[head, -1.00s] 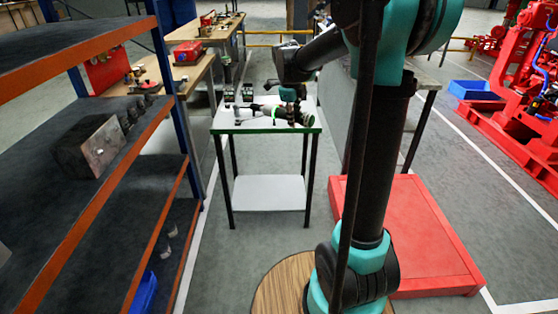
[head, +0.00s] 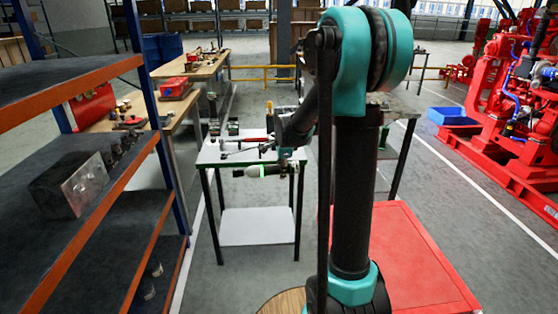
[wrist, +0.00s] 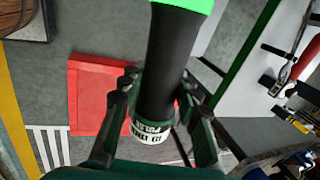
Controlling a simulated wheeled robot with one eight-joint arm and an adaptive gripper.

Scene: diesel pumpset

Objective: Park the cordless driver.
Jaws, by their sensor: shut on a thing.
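My gripper (head: 288,164) is shut on the cordless driver (head: 258,171), which lies about level in the head view at the front edge of the white table (head: 212,158). The driver looks white and dark with a bright green band. In the wrist view my gripper's fingers (wrist: 160,105) stand either side of the driver's black barrel-like body (wrist: 170,65). A bright green part shows at its top, and a green ring and white lettered label at its lower end. The driver's far end is cut off there. No parking holder can be made out clearly.
On the table lie a red-handled tool (head: 256,139), a long grey tool (head: 240,152) and small dark blocks (head: 215,129). An orange-edged shelf rack (head: 150,145) stands left. A red platform (head: 415,255) lies right. Floor left of the table is clear.

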